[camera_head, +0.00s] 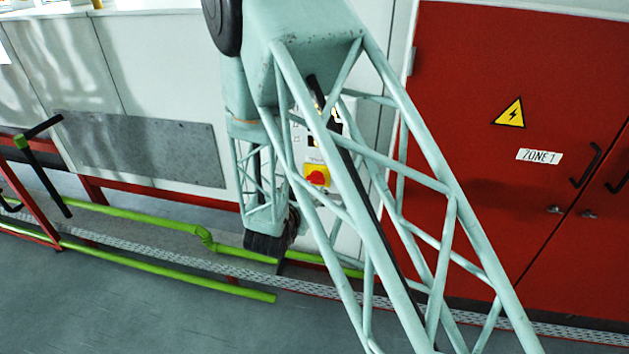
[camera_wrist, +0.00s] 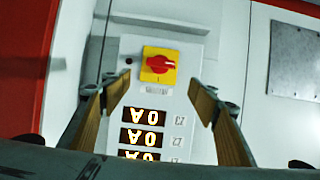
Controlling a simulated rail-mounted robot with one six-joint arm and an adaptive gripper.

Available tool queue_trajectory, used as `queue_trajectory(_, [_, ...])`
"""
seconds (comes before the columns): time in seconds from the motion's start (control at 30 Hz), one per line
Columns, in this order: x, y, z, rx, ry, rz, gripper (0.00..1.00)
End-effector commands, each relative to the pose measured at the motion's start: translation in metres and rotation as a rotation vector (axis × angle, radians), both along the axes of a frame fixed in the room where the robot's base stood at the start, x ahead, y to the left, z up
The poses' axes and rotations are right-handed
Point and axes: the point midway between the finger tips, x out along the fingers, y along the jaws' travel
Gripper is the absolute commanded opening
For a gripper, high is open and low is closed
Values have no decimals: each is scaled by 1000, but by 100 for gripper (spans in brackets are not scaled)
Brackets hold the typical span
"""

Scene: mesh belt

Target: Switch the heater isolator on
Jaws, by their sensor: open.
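The heater isolator is a red rotary knob on a yellow square plate (camera_wrist: 159,65), set in a pale control panel. In the wrist view its handle lies roughly crosswise. In the head view the isolator (camera_head: 317,177) shows between the lattice bars of my arm. My gripper (camera_wrist: 160,84) is open and empty, with one finger to either side of the knob in the wrist view and a clear gap between them. Contact with the knob is not visible. The head view does not show the fingers clearly.
Lit amber readouts (camera_wrist: 144,117) sit beside the isolator and appear upside down in the wrist view. A red cabinet (camera_head: 470,110) marked Zone 1 stands at right. Green pipes (camera_head: 150,215) and a perforated strip run low along the wall. Open floor (camera_head: 100,310) lies in front.

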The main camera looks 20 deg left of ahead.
Motion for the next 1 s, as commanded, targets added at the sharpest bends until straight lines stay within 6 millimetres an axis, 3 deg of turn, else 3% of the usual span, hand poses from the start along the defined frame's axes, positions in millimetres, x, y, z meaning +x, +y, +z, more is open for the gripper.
queue_trajectory(0.37, [16,2,-7,0,0,0,55])
queue_trajectory(1.0, [91,10,-38,0,1,-1,55])
